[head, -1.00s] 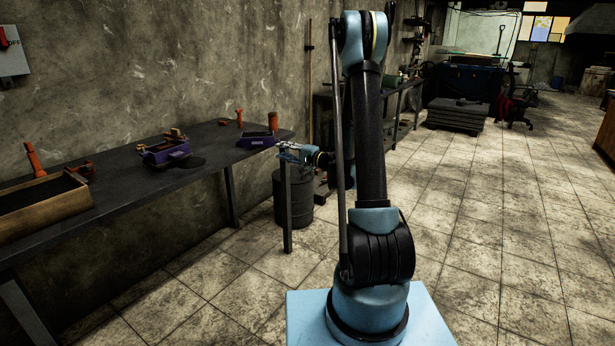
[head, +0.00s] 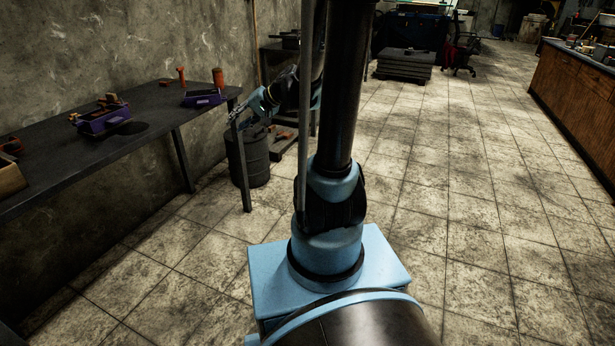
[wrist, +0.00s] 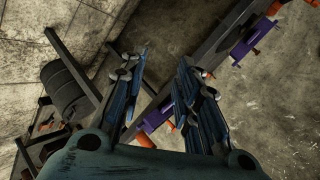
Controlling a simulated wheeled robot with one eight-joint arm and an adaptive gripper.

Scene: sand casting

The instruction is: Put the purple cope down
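Two purple flask parts are on the dark workbench. One purple frame (head: 203,98) sits at the bench's right end, and a larger one (head: 104,121) sits farther left with brown pieces on top. I cannot tell which is the cope. My gripper (head: 238,113) is just right of the right-hand frame, by the bench's end. In the wrist view my gripper (wrist: 164,65) has its fingers spread, with nothing held between them. The near purple frame (wrist: 157,117) shows beyond and between the fingers, partly hidden; the other (wrist: 255,40) is at upper right.
The workbench (head: 152,118) runs along the wall at left. A dark barrel (head: 249,158) stands by its right end, below my gripper. Orange tools (head: 181,76) and an orange cylinder (head: 218,77) stand on the bench. The tiled floor (head: 480,220) to the right is clear.

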